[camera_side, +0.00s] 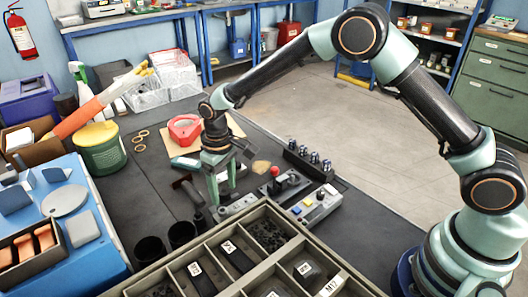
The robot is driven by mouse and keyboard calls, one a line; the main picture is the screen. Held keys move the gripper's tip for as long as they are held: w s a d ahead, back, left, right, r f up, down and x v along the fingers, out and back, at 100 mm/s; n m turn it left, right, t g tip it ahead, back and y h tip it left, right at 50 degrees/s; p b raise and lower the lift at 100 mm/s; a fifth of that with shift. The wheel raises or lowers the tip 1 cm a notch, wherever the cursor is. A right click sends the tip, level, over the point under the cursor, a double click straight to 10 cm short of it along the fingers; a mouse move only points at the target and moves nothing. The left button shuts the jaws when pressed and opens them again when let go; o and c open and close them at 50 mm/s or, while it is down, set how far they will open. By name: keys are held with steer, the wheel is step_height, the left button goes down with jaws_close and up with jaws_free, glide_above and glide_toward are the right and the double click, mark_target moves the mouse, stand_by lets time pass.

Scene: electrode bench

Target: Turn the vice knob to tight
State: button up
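My gripper (222,191) points down over the dark bench mat, left of centre. Its two pale green fingers stand apart with a gap between them, and I see nothing held. Just below and right of the fingertips is a low grey block (238,206) on the mat. Right of it is a black-based device with a red ball knob (275,170). I cannot tell for sure which of these is the vice or its knob, or whether a fingertip touches the grey block.
A compartment tray (147,283) fills the front. A button panel (316,206) and a black rack of several knobs (308,158) stand right of my gripper. A dark handled tool (189,190) and black cups (181,233) are left. The mat's right side (372,235) is clear.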

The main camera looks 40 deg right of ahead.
jaws_close()
steer(key=shift+m, duration=0.4)
steer(key=m, duration=0.5)
steer(key=shift+r, duration=0.1)
steer(key=m, duration=0.5)
steer(key=shift+w+m, duration=0.1)
steer(key=shift+m, duration=0.3)
steer(key=m, duration=0.6)
steer(key=shift+m, duration=0.3)
steer(key=m, duration=0.5)
steer(key=shift+m, duration=0.3)
